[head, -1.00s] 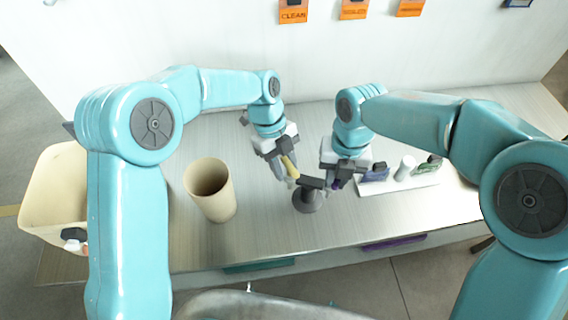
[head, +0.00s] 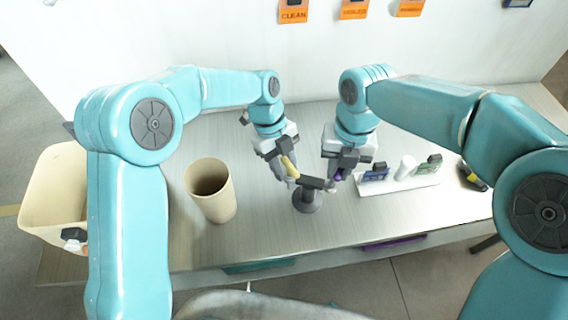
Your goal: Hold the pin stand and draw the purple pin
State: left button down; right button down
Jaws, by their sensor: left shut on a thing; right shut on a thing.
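The dark grey pin stand (head: 306,202) stands upright on the table, with a round base and a short crossbar on top. My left gripper (head: 294,181) is shut on the stand at its upper left side. A yellow piece (head: 289,165) shows beside that gripper's fingers. My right gripper (head: 334,184) is shut at the right end of the crossbar. A small bit of the purple pin (head: 338,175) shows between its fingers; most of the pin is hidden. I cannot tell whether the pin is still in the stand.
A tall beige cup (head: 211,192) stands left of the stand. A white tray (head: 398,184) with small dark items and a white cylinder lies to the right. A black and yellow object (head: 474,177) lies at the far right. A cream bin (head: 50,195) is at the left.

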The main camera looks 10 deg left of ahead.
jog(key=shift+r, duration=2.95)
notch_tip(320, 180, up, 4)
pick_arm(q)
jog(key=c, duration=0.7)
grip_release()
jog(key=shift+r, duration=0.1)
